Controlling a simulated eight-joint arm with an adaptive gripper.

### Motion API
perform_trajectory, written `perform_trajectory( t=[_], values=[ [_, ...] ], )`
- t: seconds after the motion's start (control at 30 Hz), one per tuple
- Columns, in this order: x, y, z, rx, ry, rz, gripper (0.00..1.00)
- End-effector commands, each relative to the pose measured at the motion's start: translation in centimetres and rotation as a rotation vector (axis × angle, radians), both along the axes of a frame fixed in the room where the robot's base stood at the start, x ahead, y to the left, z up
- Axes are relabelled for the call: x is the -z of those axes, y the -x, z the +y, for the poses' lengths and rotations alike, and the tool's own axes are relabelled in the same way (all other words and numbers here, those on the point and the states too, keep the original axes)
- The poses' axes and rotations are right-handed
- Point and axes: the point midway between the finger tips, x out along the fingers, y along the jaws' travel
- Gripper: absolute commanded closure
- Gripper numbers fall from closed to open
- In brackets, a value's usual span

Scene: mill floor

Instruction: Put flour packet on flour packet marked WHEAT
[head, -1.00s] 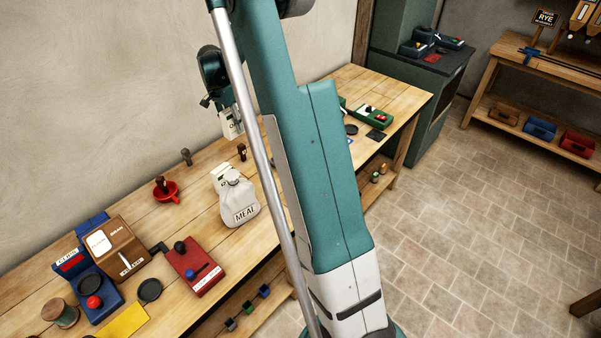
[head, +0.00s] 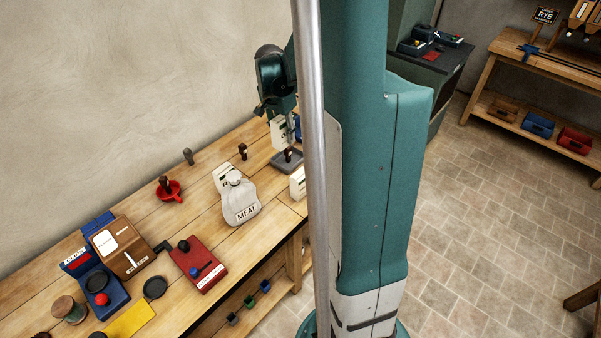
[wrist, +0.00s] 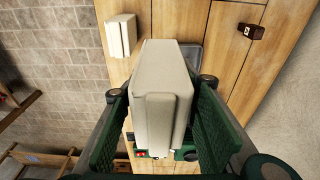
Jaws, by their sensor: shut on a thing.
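My gripper (head: 270,108) is shut on a cream flour packet (head: 278,134), held upright above the bench near the wall. Its lettering is too small to read for sure. The wrist view shows this held packet (wrist: 160,105) between the two green finger pads, with the gripper (wrist: 163,118) on both its sides. A second pale packet (head: 297,184) stands near the bench's front edge, partly hidden by my arm. Another packet (head: 222,177) stands behind the MEAL sack. A pale packet (wrist: 121,35) also shows apart from the held one in the wrist view. I cannot read WHEAT on any packet.
A grey tray (head: 276,161) with a dark-handled tool lies just below the held packet. The MEAL sack (head: 239,200), a red funnel (head: 170,192) and a red box (head: 197,262) stand to the left. My arm hides the bench's right part.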

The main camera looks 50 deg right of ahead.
Motion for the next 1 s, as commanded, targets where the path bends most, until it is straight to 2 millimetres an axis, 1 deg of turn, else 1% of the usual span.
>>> perform_trajectory(
  t=[0.03, 0.2, 0.3, 0.4, 0.5, 0.6, 1.0],
  values=[
    [-0.4, 1.5, 0.0, 0.003, 0.0, 0.001, 0.88],
    [-0.9, 5.2, 0.3, 0.006, 0.001, 0.0, 0.88],
    [-1.1, 6.8, 0.5, 0.005, 0.001, 0.0, 0.88],
    [-1.2, 8.0, 0.7, 0.006, 0.001, 0.0, 0.88],
    [-1.3, 8.7, 0.8, 0.007, 0.001, 0.0, 0.88],
    [-1.3, 9.0, 0.8, 0.007, 0.001, 0.0, 0.88],
    [-1.1, 9.0, 0.8, 0.006, 0.001, 0.0, 0.88]
  ],
)
